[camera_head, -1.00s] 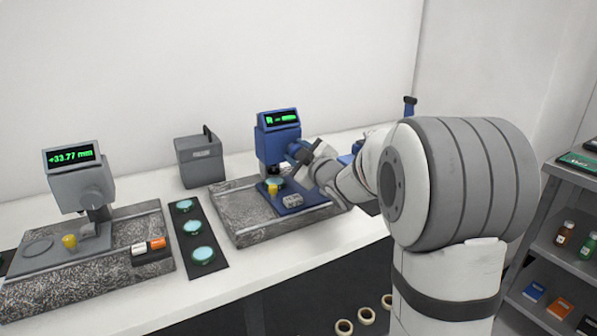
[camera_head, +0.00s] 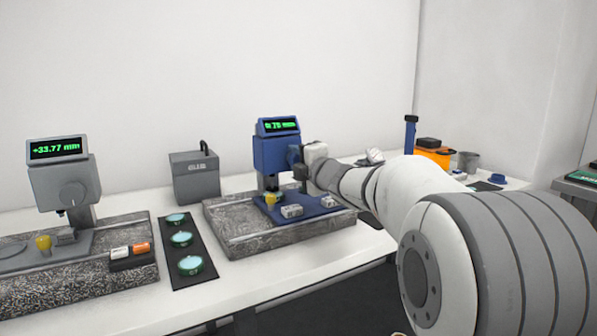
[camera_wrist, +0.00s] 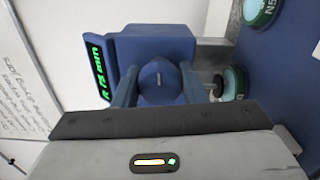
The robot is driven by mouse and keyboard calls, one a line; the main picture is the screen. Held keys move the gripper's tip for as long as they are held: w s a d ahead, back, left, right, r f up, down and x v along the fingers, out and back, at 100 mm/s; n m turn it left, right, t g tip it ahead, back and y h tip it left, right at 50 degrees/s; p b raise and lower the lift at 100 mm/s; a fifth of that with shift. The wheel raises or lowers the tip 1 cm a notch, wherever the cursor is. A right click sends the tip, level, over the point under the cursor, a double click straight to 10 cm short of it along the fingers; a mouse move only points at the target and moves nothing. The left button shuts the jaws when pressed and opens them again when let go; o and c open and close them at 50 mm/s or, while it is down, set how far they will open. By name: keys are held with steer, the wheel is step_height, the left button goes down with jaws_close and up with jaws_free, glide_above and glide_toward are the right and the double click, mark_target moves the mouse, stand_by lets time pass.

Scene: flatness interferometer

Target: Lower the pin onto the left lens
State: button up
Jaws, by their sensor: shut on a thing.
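The blue gauge (camera_head: 277,152) stands on a granite slab at the back, and its housing fills the middle of the wrist view (camera_wrist: 160,48). My gripper (camera_wrist: 160,82) is shut on the round blue knob (camera_wrist: 162,75) on the gauge's side, one finger on each side of it. In the head view my gripper (camera_head: 302,165) is at the gauge's right side. The pin (camera_wrist: 217,85) points at a teal lens (camera_wrist: 236,82); whether they touch I cannot tell. A second teal lens (camera_wrist: 260,10) lies at the wrist view's top right. The gauge's green display (camera_head: 281,126) shows a blurred reading in mm.
A grey gauge (camera_head: 62,185) reading +33.77 mm stands at the left. A dark strip (camera_head: 190,280) with teal lenses lies between the granite slabs. A grey box (camera_head: 194,176) stands behind it. Small white blocks (camera_head: 291,211) sit on the blue base.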

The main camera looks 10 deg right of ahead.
steer(key=shift+f+n+b, duration=0.1)
steer(key=shift+n+b, duration=0.45)
steer(key=shift+n, duration=0.25)
steer(key=o, duration=1)
steer(key=p+v, duration=0.1)
steer(key=v, duration=0.6)
steer(key=shift+s, duration=0.35)
